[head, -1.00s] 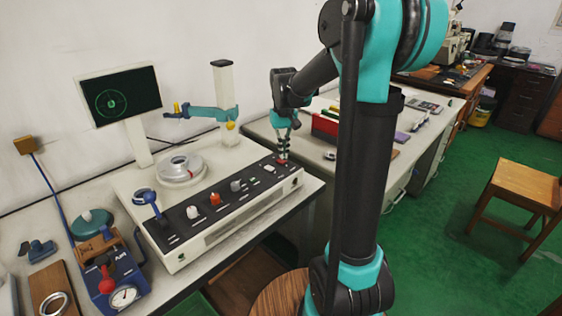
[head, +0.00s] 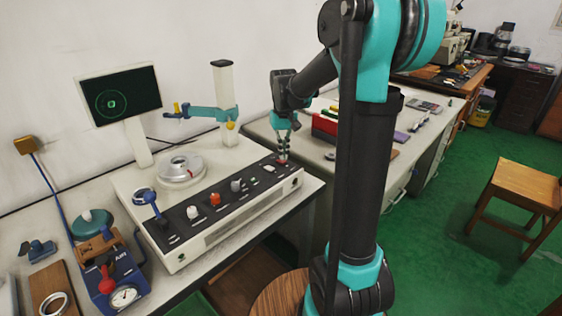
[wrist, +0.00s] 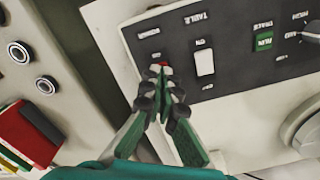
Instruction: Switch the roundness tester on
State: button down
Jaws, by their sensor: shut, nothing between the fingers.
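The roundness tester (head: 215,236) is a pale bench instrument with a dark sloping control panel, a round table (head: 181,171) and a column with a teal arm. Its screen (head: 112,103) shows a green circle with a small mark inside. My gripper (head: 282,158) is shut and empty, tips pointing down at the panel's right end. In the wrist view the gripper (wrist: 160,84) has its tips over a small red control (wrist: 163,64), partly hidden by the fingers; I cannot tell whether they touch. Beside it are a white rocker switch (wrist: 204,63) marked TABLE and a green button (wrist: 264,41).
A blue device with a dial gauge (head: 123,297) and a metal ring (head: 52,304) are at the front left. A wooden stool (head: 522,187) is on the green floor.

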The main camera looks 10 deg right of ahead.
aim_at(283, 162)
jog(key=shift+f, duration=0.8)
dwell(0.4)
jog(key=shift+r, duration=3.5)
jog(key=s+d+f+t, duration=0.2)
jog(key=s+f, duration=0.6)
jog(key=s, duration=0.3)
jog(key=s+d+f+m+t, duration=0.1)
jog(key=s+d+f+t, duration=0.1)
jog(key=s+f, duration=0.6)
jog(key=s, duration=0.3)
jog(key=shift+f, duration=0.1)
